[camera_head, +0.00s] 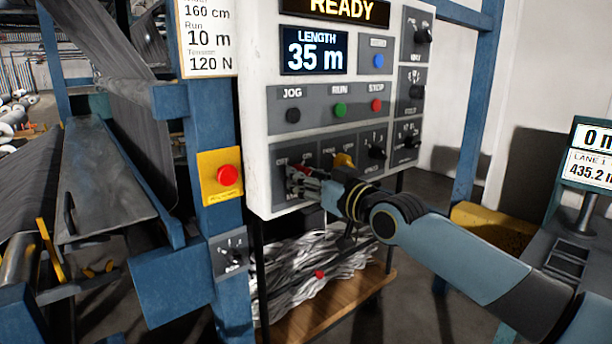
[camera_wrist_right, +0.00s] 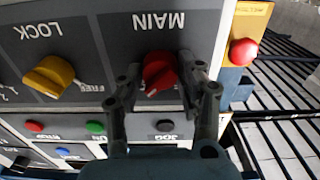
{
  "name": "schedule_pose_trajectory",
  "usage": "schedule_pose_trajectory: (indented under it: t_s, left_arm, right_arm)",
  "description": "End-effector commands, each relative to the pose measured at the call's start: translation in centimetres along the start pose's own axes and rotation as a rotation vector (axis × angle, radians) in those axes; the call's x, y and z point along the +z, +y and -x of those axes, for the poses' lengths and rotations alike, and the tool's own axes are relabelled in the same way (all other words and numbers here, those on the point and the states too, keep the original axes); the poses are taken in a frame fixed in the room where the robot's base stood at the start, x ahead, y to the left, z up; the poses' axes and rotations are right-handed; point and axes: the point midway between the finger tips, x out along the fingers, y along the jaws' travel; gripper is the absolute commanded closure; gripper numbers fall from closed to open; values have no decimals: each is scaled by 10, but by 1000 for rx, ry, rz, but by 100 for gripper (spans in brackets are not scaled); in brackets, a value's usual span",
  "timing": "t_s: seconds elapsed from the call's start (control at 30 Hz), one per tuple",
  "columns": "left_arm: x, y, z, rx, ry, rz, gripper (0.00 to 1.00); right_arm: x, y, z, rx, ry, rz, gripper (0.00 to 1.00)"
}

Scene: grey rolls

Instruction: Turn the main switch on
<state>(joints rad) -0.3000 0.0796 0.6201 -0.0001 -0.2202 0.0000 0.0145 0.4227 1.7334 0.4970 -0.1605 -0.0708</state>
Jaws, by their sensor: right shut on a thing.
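The main switch is a red rotary knob (camera_wrist_right: 160,72) on a grey plate marked MAIN, which appears upside down in the right wrist view. Its white mark points toward the bottom and slightly left of that picture. My right gripper (camera_wrist_right: 164,76) has one finger on each side of the knob and is shut on it. In the head view my right gripper (camera_head: 306,182) is at the lower left of the white control panel (camera_head: 256,120) and mostly covers the knob. My left gripper is not in view.
A yellow LOCK knob (camera_wrist_right: 50,76) sits beside the main switch. JOG, RUN (camera_head: 340,110) and STOP buttons are in the row above, in the head view. A red button on a yellow plate (camera_head: 210,192) is on the blue post left of the panel. The display reads READY.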

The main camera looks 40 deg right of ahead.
Motion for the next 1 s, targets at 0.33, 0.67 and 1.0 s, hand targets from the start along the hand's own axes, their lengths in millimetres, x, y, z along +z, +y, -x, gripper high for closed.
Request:
schedule_pose_trajectory:
  t_s: [0.33, 0.67, 1.0]
  left_arm:
    - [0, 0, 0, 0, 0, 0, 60]
    - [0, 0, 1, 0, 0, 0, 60]
    - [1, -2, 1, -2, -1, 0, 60]
  right_arm:
    - [3, 0, 1, 1, -7, -22, 96]
    - [2, 0, 0, 0, -5, -20, 44]
    - [1, 0, 2, 0, -2, -18, 40]
